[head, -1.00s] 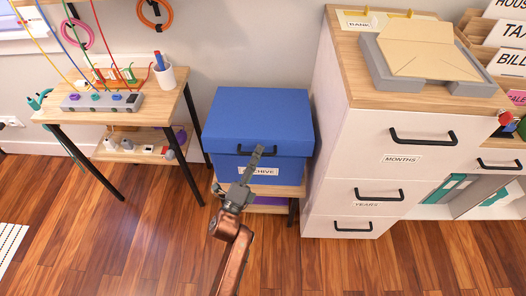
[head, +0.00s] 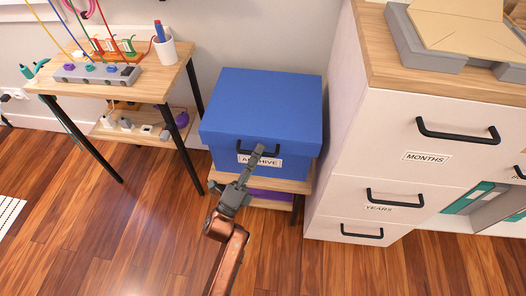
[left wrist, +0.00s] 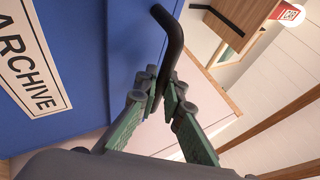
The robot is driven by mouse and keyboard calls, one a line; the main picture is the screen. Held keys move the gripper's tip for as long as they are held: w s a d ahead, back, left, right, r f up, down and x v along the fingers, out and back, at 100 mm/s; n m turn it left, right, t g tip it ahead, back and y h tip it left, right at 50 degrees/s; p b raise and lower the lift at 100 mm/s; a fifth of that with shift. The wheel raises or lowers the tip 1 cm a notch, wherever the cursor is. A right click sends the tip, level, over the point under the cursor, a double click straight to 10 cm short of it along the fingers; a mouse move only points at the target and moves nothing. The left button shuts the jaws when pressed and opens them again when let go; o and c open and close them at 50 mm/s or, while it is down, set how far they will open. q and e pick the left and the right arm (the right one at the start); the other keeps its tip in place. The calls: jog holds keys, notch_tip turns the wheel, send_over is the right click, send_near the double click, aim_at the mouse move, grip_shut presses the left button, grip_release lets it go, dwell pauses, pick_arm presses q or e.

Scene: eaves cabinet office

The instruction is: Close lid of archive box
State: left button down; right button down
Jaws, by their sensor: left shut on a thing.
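The blue archive box (head: 262,105) sits on a low wooden stand, its blue lid lying over the top and looking level. A black bar handle (head: 244,149) is on its front, just above the white ARCHIVE label (head: 273,162). My left gripper (head: 259,151) reaches up from below and is shut on the right part of the handle. In the left wrist view, the fingertips (left wrist: 158,88) close around the black handle (left wrist: 172,38), with the ARCHIVE label (left wrist: 28,70) to the left. Whether the lid is fully seated cannot be told. My right gripper is not in view.
A white drawer cabinet (head: 390,145) stands close on the right, its black handles sticking out. A wooden table (head: 165,82) with a power strip (head: 97,73) and pen cup (head: 161,48) stands on the left. The wooden floor (head: 120,235) in front is clear.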

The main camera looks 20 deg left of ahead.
pick_arm(q)
jog(key=shift+s+f, duration=0.15)
jog(key=shift+f, duration=0.35)
jog(key=c, duration=2)
grip_release()
jog(key=shift+r, duration=0.15)
jog(key=shift+r, duration=0.6)
notch_tip(320, 180, up, 9)
jog(key=shift+r, duration=0.1)
jog(key=shift+f, duration=0.25)
